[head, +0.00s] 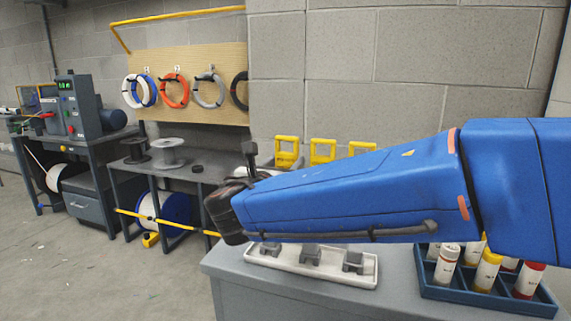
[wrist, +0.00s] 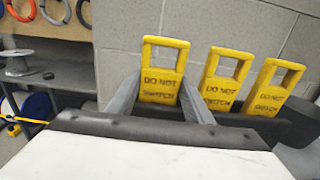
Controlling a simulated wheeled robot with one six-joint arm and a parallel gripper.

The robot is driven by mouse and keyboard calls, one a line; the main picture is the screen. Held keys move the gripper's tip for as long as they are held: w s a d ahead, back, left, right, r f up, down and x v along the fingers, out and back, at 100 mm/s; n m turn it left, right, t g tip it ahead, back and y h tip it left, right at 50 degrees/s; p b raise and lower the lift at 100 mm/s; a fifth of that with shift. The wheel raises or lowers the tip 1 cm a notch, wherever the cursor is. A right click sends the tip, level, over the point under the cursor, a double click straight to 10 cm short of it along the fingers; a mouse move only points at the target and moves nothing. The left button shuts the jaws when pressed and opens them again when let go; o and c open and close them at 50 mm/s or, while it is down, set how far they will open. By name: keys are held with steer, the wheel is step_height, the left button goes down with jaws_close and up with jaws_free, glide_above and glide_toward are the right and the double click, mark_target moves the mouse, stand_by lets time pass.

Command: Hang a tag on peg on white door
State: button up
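Several yellow tags stand in a row; the wrist view shows "DO NOT SWITCH" lettering on them. My gripper (wrist: 162,88) has its two grey fingers on either side of the left tag (wrist: 160,86), close to its edges. I cannot tell whether they press on it. The middle tag (wrist: 224,80) and the right tag (wrist: 270,86) stand to the right, clear of the fingers. In the head view only the tops of the left tag (head: 287,146), middle tag (head: 322,144) and right tag (head: 361,148) show above my blue arm, which hides my gripper. No white door or peg is in view.
A white tray (head: 310,268) with grey blocks lies on the grey bench (head: 245,275). A blue rack (head: 440,293) of capped tubes stands right of it. A concrete-block wall (head: 400,60) rises behind. Open floor (head: 90,270) and a spool table (head: 205,165) lie left.

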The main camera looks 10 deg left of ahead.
steer(key=shift+r, duration=0.1)
stand_by(0.4)
steer(key=shift+r, duration=2.15)
steer(key=s+a+r, duration=0.1)
steer(key=s+r, duration=0.1)
steer(key=s, duration=0.6)
